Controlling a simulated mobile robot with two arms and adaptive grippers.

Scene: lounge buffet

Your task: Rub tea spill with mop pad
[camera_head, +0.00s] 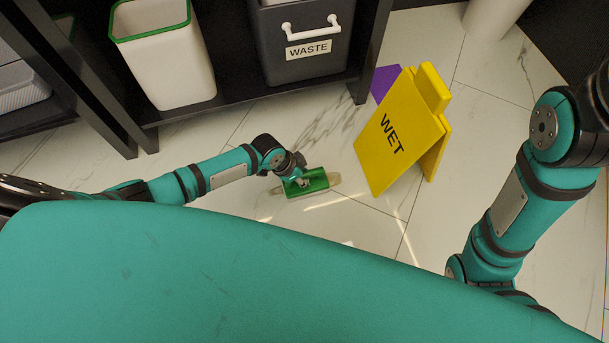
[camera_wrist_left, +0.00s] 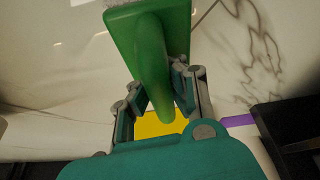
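The mop pad (camera_head: 316,181) is a green block with a raised handle, flat on the white marble floor in the head view. My left gripper (camera_head: 299,181) is over it. In the left wrist view the fingers of my left gripper (camera_wrist_left: 160,88) close around the green handle of the mop pad (camera_wrist_left: 120,25). A faint tan patch, apparently the tea spill (camera_head: 332,178), shows at both ends of the pad; its middle is hidden under the pad. My right arm comes down at the right, but its gripper is hidden behind my teal body.
A yellow WET sign (camera_head: 385,150) stands just right of the pad, with a purple item (camera_head: 384,82) behind it. A black shelf (camera_head: 235,104) holds a white bin with green rim (camera_head: 172,70) and a grey WASTE bin (camera_head: 305,72). Floor between shelf and pad is clear.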

